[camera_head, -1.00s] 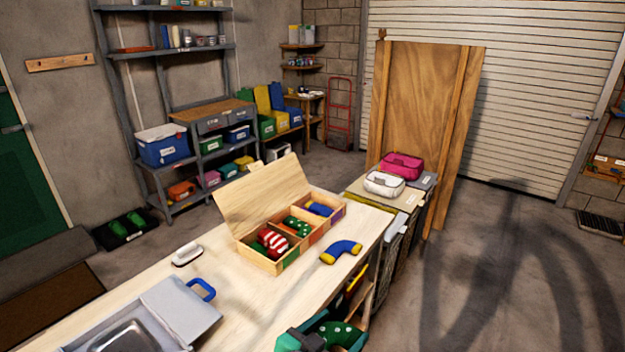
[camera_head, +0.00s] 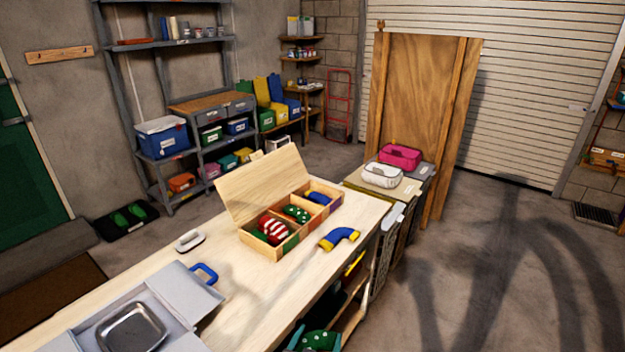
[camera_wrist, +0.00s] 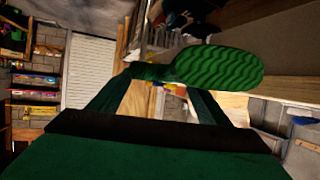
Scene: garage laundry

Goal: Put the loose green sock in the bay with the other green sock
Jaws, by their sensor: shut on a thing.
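My gripper (camera_wrist: 165,78) is shut on the loose green sock (camera_wrist: 222,68), which shows dark wavy ribs in the wrist view. In the head view the sock (camera_head: 320,341) is green with white dots, low at the bottom edge beside the bench and partly cut off. The open wooden box (camera_head: 263,252) on the bench has three bays in a row. A green, white-dotted sock (camera_head: 297,213) lies in the middle bay. A red-and-white striped sock (camera_head: 274,230) with green beside it fills the left bay. A blue sock (camera_head: 318,198) lies in the right bay.
A blue-and-yellow sock (camera_head: 340,238) lies on the bench right of the box. The raised lid (camera_head: 262,186) stands behind the bays.

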